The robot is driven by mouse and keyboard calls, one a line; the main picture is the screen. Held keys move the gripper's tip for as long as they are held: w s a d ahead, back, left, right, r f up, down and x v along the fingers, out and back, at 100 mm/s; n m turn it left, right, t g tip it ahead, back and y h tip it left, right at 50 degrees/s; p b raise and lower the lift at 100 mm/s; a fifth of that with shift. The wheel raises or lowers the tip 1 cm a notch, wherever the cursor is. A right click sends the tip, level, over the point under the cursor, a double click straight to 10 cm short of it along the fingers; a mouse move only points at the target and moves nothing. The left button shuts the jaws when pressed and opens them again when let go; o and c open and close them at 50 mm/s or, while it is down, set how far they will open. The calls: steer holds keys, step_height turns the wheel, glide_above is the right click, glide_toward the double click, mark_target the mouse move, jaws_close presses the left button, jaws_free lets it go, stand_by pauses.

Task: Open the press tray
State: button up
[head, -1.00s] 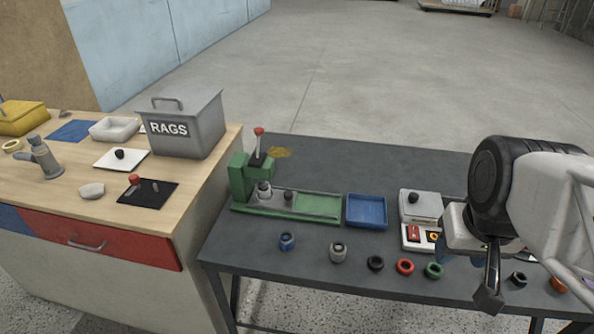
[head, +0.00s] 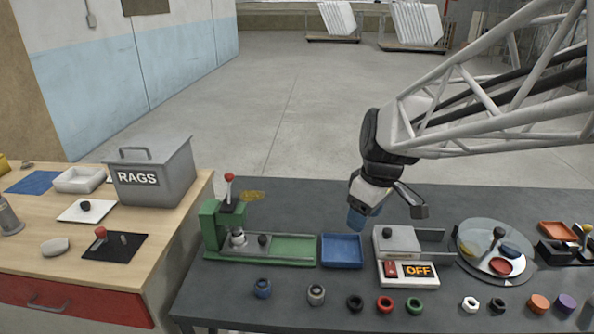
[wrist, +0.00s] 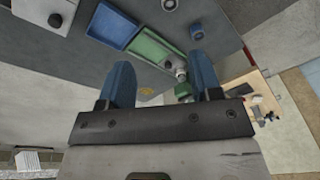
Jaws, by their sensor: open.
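The green press (head: 212,228) stands on the left part of the dark table, with a red-knobbed lever (head: 229,190) on top. Its green tray (head: 292,250) runs to the right along the base, with a dark knob (head: 263,240) on its left part. A grey metal part (head: 238,238) sits under the press head. My gripper (head: 357,218) is in the air above and near the blue tray, to the right of the press, pointing down. In the wrist view its blue fingers (wrist: 163,84) are apart and empty, and the green tray (wrist: 152,48) shows beyond them.
The blue tray (head: 343,251) sits just right of the green tray. A device with an OFF display (head: 418,271) and a round turntable (head: 470,238) are farther right. Several coloured rings line the front. The grey RAGS bin (head: 152,178) is on the wooden bench at left.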

steer(key=w+a+f+n+g, duration=0.1)
steer(key=w+a+f+n, duration=0.25)
steer(key=w+a, duration=0.35)
steer(key=n+g+y, duration=0.2)
steer(key=n+g, duration=0.1)
steer(key=n, duration=1)
glide_toward(263, 237)
steer(key=shift+s+a+f, duration=0.35)
steer(key=shift+a+f, duration=0.1)
steer(key=shift+f, duration=0.15)
steer(key=shift+x, duration=3.9)
steer(key=shift+d, duration=0.1)
steer(key=shift+w, duration=0.1)
jaws_close()
